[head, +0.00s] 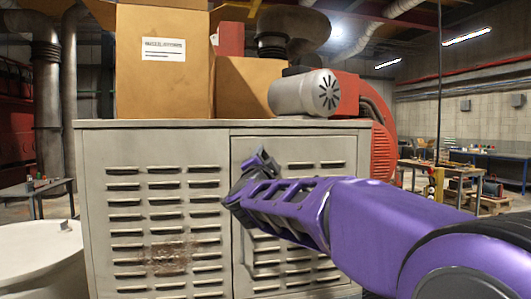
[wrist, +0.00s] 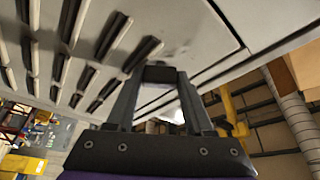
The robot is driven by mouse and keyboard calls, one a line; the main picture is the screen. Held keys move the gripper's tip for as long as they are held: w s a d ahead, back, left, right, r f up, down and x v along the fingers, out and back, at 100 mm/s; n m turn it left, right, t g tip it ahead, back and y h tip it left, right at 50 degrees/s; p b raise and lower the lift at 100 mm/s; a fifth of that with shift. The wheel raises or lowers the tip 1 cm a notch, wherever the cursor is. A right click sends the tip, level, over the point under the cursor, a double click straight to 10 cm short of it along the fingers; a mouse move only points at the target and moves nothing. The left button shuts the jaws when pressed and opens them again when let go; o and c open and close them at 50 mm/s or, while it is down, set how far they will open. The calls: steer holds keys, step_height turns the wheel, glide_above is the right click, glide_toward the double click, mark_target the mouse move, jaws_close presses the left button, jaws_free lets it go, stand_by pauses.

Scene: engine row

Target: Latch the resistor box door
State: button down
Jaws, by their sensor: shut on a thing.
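The resistor box (head: 155,135) is a grey louvred metal cabinet. Its door (head: 300,146) is the right front panel and looks about flush with the front, though my arm covers much of it. My gripper (head: 243,182) is at the door's upper left edge. In the wrist view, my gripper (wrist: 160,75) has its two fingers drawn in at the tips around a small dark part against the louvred panel. This looks like the door latch, but its shape and position are mostly hidden by the fingers.
Cardboard boxes (head: 163,65) and a grey and red motor (head: 305,93) stand on the cabinet top. A round pale tank (head: 40,255) is at the lower left. Workbenches (head: 440,170) stand farther back on the right, with open floor before them.

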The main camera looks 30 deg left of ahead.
steer(key=m+p, duration=0.1)
steer(key=m, duration=0.1)
steer(key=m+h+p, duration=0.1)
steer(key=m, duration=0.1)
steer(key=shift+r+g, duration=0.35)
steer(key=shift+g, duration=0.05)
steer(key=shift+m+g+h+p, duration=0.35)
steer(key=shift+m+g, duration=0.25)
steer(key=shift+m, duration=1)
steer(key=shift+c, duration=1.4)
jaws_free()
steer(key=shift+f, duration=0.1)
steer(key=shift+s, duration=0.1)
